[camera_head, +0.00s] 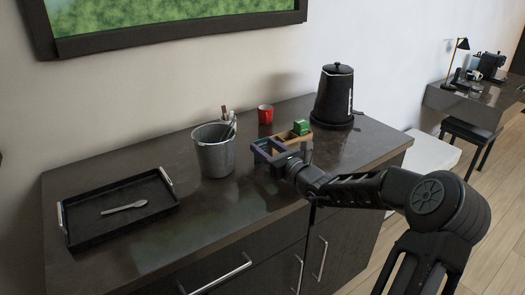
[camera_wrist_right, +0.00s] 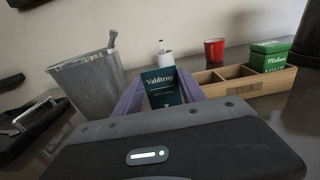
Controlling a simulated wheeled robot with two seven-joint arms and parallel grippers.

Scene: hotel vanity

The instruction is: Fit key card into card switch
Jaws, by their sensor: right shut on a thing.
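A dark teal key card (camera_wrist_right: 164,86) with white lettering stands upright in the right wrist view. It sits between the purple fingers of my right gripper (camera_wrist_right: 163,97), which is shut on it. In the head view my right gripper (camera_head: 267,151) is over the counter, in front of the wooden tea box; the card cannot be made out clearly there. I cannot identify a card switch in either view. My left gripper is not in view.
The wooden tea box (camera_wrist_right: 240,90) holds a green tin (camera_wrist_right: 270,56). A red cup (camera_head: 265,114), metal bucket (camera_head: 214,152) and black kettle (camera_head: 334,96) stand nearby on the dark counter (camera_head: 150,235). A black tray (camera_head: 85,216) with a spoon (camera_head: 124,207) lies left.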

